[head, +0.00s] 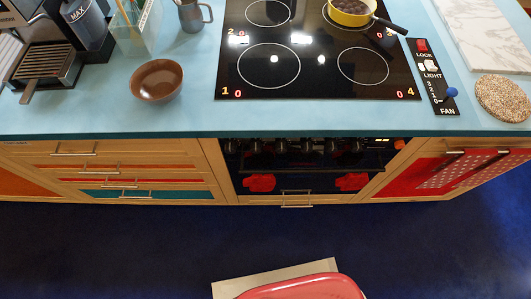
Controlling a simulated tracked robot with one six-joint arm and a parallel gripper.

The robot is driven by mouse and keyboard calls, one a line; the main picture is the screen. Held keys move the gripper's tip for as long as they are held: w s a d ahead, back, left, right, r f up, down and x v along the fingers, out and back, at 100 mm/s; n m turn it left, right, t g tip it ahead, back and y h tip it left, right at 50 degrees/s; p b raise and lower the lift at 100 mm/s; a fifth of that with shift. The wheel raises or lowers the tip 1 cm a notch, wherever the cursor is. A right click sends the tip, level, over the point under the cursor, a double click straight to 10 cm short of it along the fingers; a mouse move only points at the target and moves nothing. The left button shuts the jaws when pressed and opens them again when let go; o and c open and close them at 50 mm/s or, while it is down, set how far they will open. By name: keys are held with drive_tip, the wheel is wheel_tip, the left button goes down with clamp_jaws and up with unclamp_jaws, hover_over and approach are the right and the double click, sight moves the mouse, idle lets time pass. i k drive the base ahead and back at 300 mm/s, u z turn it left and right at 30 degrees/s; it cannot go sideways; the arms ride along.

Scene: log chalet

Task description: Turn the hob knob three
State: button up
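The black glass hob (310,82) is set in the light blue worktop, with four ring outlines. Several dark hob knobs (307,146) sit in a row on the oven front below the worktop edge. Their markings are too small to read, so I cannot tell which is knob three. My gripper is not in view.
A yellow pan (350,12) stands on the back right ring, its dark handle pointing right. A brown bowl (157,80) stands left of the hob. A fan and light panel (433,77) lies to the right. Red mitts (260,183) hang on the oven front. Dark blue floor (120,250) lies before the cabinets.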

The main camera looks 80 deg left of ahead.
sight(281, 146)
drive_tip(key=u, duration=0.05)
drive_tip(key=k, duration=1.7)
drive_tip(key=u, duration=2)
drive_tip(key=i, duration=0.85)
drive_tip(key=z, duration=0.05)
